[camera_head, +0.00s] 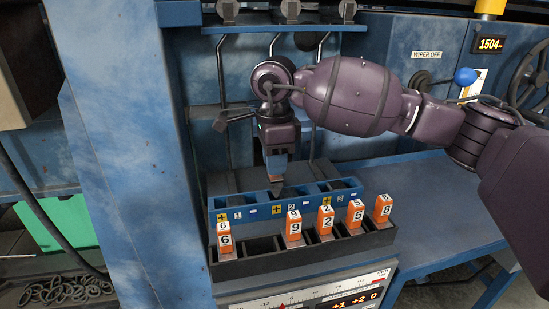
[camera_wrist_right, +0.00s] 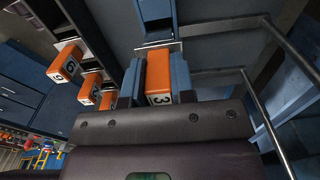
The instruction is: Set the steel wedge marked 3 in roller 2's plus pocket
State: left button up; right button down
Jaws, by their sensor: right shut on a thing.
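My right gripper (camera_head: 277,160) is shut on the wedge marked 3, just above the middle of the blue rack (camera_head: 257,209). In the right wrist view the orange wedge marked 3 (camera_wrist_right: 158,72) sits between the two blue fingers (camera_wrist_right: 158,85), number toward the camera. Its steel end (camera_head: 277,187) points down at the blue rack, near the plus sign by the number 2 (camera_head: 277,209). I cannot tell whether the tip is inside the pocket or above it. My left gripper is not in view.
A black holder (camera_head: 262,264) in front of the blue rack carries orange-topped wedges marked 6 (camera_head: 225,240), 9 (camera_head: 293,228), 2 (camera_head: 327,222), 5 (camera_head: 356,215) and 8 (camera_head: 383,208). A blue post (camera_head: 125,150) stands at left. The blue bench (camera_head: 430,215) at right is clear.

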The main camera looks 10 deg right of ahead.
aim_at(275, 179)
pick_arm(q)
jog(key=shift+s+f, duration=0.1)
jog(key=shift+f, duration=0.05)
pick_arm(e)
jog(key=shift+f, duration=0.2)
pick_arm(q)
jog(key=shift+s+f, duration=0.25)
pick_arm(e)
jog(key=shift+f, duration=0.25)
pick_arm(q)
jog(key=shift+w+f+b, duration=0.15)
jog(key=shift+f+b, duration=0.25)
jog(key=shift+b, duration=0.1)
pick_arm(e)
jog(key=shift+f, duration=0.9)
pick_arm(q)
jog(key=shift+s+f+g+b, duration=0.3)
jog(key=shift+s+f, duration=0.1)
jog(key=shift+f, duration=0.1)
pick_arm(e)
jog(key=shift+f, duration=0.7)
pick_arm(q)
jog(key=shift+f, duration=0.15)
pick_arm(e)
jog(key=shift+f, duration=0.35)
